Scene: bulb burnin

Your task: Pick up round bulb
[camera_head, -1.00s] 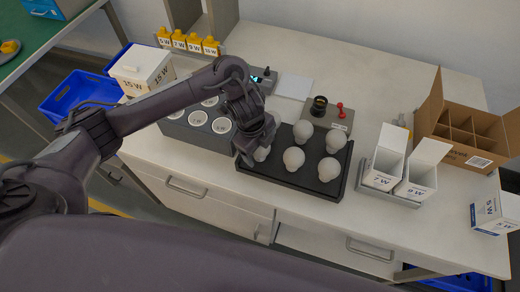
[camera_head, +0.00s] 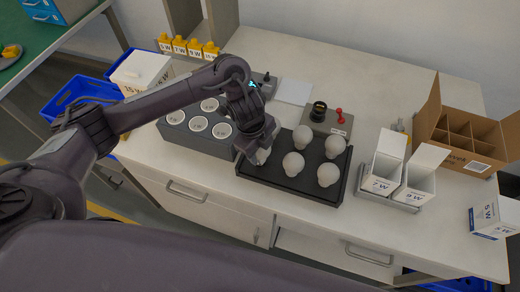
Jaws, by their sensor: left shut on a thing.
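Several white round bulbs stand on a black tray (camera_head: 296,188) on the table: one at the back (camera_head: 302,137), one at back right (camera_head: 334,147), one in the middle (camera_head: 293,164), one at front right (camera_head: 328,173). My left gripper (camera_head: 258,153) reaches down over the tray's left end. It is shut on another white bulb (camera_head: 264,157), which the fingers largely hide. I cannot tell whether that bulb is clear of the tray. My right gripper is not in view.
A grey block with round sockets (camera_head: 198,124) stands left of the tray. A device with a black knob and red lever (camera_head: 326,121) is behind it. Open white cartons (camera_head: 384,174) and a divided cardboard box (camera_head: 468,131) stand to the right. The front table strip is clear.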

